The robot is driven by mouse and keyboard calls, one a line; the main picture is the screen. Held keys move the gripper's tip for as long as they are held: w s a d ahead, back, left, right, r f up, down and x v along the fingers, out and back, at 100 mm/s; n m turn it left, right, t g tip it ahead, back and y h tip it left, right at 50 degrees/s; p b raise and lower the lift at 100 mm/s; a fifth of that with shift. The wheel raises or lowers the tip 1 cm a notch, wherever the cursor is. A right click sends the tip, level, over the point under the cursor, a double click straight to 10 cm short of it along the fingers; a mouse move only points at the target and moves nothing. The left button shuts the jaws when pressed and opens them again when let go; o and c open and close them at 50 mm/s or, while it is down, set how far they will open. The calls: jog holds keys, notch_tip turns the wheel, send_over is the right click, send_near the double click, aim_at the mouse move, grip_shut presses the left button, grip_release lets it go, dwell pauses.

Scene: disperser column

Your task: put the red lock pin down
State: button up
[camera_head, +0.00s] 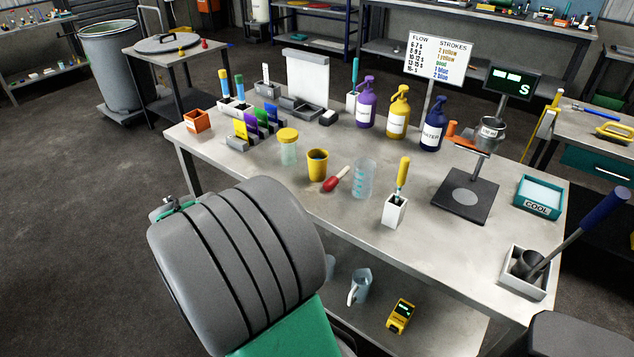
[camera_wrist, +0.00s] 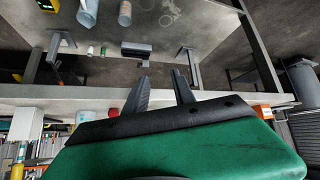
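I cannot make out a red lock pin for certain in either view. A small red piece (camera_head: 205,43) stands on the side table (camera_head: 150,46) at the back left of the head view, near a yellow piece (camera_head: 181,51); it is too small to identify. My gripper (camera_wrist: 160,75) shows in the wrist view with its two dark fingers apart and nothing visible between them. In the head view my arm's grey and green links fill the lower middle, and the fingers are hidden.
The main workbench (camera_head: 420,205) holds a red-bulbed dropper (camera_head: 336,180), a yellow cup (camera_head: 317,165), a clear beaker (camera_head: 363,178), spray bottles (camera_head: 397,112) and an orange box (camera_head: 197,121). A jug (camera_head: 360,286) and yellow meter (camera_head: 400,315) are on its lower shelf. Floor at left is clear.

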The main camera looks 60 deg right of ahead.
aim_at(331, 179)
jog(key=s+d+r+m+g+h, duration=0.1)
jog(key=s+d, duration=0.2)
jog(key=d, duration=0.2)
jog(key=s+d+r+m+g+h+p, duration=0.1)
jog(key=s+d+r+m+h, duration=0.1)
jog(key=d, duration=0.3)
jog(key=s+d+r+m+g+h, duration=0.1)
jog(key=s+d+m, duration=0.1)
jog(key=s+d, duration=0.2)
jog(key=shift+s+d+r+g+h, duration=0.15)
jog(key=shift+s+d+g+h, duration=0.25)
jog(key=shift+s, duration=0.05)
jog(key=shift+m, duration=0.3)
jog(key=p+x, duration=0.1)
jog(key=x, duration=0.7)
jog(key=shift+r, duration=0.25)
grip_shut()
